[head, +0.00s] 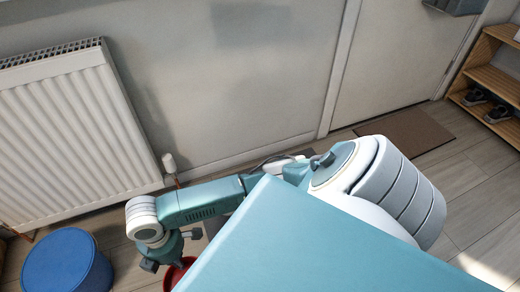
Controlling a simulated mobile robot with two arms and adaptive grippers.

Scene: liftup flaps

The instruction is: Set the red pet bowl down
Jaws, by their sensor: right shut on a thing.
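The red pet bowl (177,273) shows as a red curved piece at the bottom of the head view, left of centre. Much of it is hidden behind my own teal body and cut by the picture's lower edge. My right gripper (166,262) points down at the bowl's left side and is shut on it. Its fingertips are partly hidden. I cannot tell whether the bowl touches the floor. My left gripper is not in view.
A round blue stool or pouf (67,264) stands on the wooden floor just left of the bowl. A white radiator (70,135) is on the wall behind. A brown mat (406,131) and a wooden shoe rack (492,82) are at the right.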

